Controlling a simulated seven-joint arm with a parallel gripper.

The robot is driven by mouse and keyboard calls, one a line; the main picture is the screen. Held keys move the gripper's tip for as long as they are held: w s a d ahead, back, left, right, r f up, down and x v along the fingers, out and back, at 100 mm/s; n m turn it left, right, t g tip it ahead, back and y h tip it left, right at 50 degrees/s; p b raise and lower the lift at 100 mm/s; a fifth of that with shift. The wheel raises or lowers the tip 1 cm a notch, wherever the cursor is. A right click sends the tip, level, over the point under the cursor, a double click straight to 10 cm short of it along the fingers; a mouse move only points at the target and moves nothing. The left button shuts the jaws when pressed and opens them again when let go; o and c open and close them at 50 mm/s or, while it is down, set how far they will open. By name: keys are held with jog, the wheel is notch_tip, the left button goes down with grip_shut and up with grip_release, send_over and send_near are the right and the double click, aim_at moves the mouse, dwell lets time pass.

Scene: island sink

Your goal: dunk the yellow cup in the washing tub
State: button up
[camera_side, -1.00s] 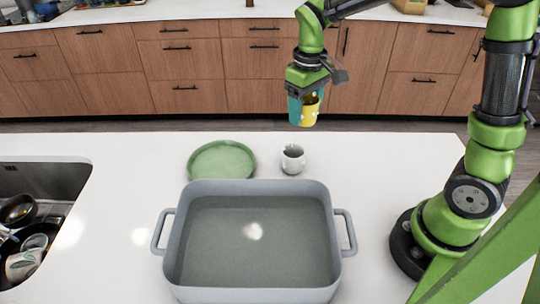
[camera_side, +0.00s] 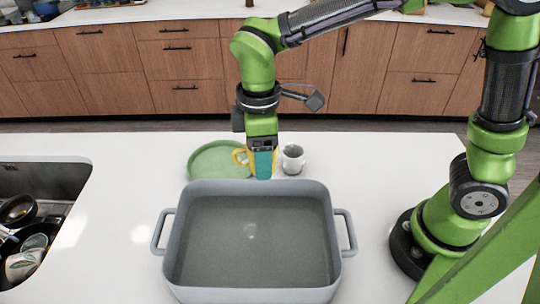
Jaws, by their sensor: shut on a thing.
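My gripper (camera_side: 263,163) points down, above the counter just behind the far rim of the tub. It is shut on the yellow cup (camera_side: 243,157). The cup's yellow side and handle show to the left of the teal fingers, which hide much of the cup. The washing tub (camera_side: 173,250) is a grey rectangular basin with a handle on each side. It stands in the front middle of the counter and holds greyish water (camera_side: 250,245).
A green plate (camera_side: 208,163) lies behind the tub, partly behind the held cup. A sink (camera_side: 50,180) with dishes is at the left. The white counter (camera_side: 400,165) is clear at the right.

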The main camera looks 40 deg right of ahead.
jog(key=s+a+n, duration=0.2)
jog(key=n, duration=0.1)
jog(key=s+a+n, duration=0.1)
jog(key=a+n, duration=0.2)
jog(key=s+a+f+n, duration=0.1)
jog(key=s+a+n, duration=0.1)
jog(key=n, duration=0.1)
jog(key=shift+s+a+f, duration=0.1)
jog(key=shift+s+a, duration=0.25)
jog(key=shift+a, duration=0.05)
jog(key=shift+c, duration=0.6)
jog(key=shift+f+n, duration=0.5)
jog(key=shift+f, duration=2.85)
jog(key=shift+f+n, duration=0.5)
jog(key=shift+f, duration=2.85)
jog(key=shift+a+r, duration=0.1)
